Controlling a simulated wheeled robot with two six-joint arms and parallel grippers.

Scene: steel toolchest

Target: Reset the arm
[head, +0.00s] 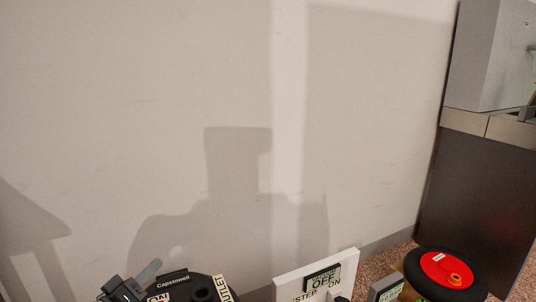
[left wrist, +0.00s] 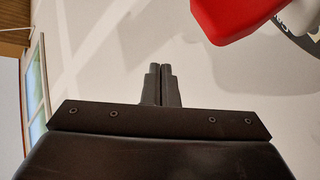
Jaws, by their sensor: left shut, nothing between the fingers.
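My left gripper (head: 149,271) shows at the bottom left of the head view, with part of it cut off by the lower edge. In the left wrist view its two dark fingers (left wrist: 162,85) stand side by side, shut with nothing between them. The fingers point towards a pale wall and touch nothing that I can see. My right gripper does not show in either view.
A black round-topped item (head: 200,288) marked Capstowell is beside my left gripper. A white board (head: 340,270) with an OFF label and a red-and-black round item (head: 447,268) stand farther right. A red part (left wrist: 232,20) is near the fingers' upper right.

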